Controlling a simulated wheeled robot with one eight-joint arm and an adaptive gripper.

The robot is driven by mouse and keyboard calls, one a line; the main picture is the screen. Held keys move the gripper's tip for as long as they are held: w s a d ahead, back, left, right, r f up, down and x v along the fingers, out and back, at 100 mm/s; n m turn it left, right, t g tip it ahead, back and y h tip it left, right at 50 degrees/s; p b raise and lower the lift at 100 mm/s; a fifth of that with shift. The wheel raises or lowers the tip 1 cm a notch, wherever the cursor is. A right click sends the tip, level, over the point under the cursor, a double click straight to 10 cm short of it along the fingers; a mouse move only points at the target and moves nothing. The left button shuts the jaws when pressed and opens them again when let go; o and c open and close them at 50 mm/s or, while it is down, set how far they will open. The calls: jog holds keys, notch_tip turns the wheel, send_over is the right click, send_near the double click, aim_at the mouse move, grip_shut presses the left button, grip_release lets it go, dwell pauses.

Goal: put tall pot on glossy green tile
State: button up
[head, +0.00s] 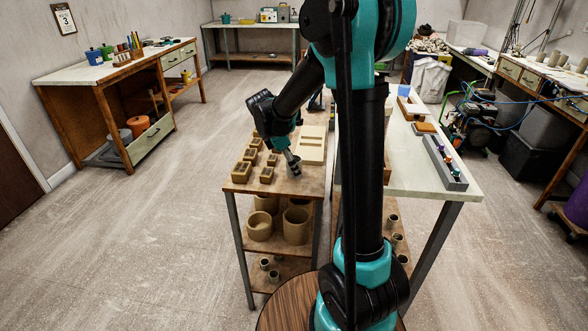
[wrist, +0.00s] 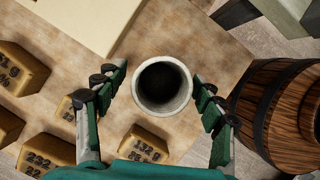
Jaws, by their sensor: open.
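The tall pot (wrist: 164,104) is a pale grey cylinder with a dark open mouth, seen from above in the wrist view. It stands on the brown wooden tabletop near its edge. My gripper (wrist: 160,83) is open, with one green-and-black finger on each side of the pot. In the head view my gripper (head: 285,150) reaches down over the near right part of the small wooden table, at the pot (head: 294,166). I cannot make out a glossy green tile in either view.
Several tan blocks with dark numbers (head: 242,172) stand left of the pot, close to my gripper. A cream slab (head: 312,146) lies behind. Round pots (head: 259,226) sit on the shelf below. A pale table (head: 455,190) on the right holds a grey rack (head: 444,164).

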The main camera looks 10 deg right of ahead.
jog(key=shift+f, duration=0.1)
jog(key=c, duration=1.4)
jog(key=shift+o, duration=0.2)
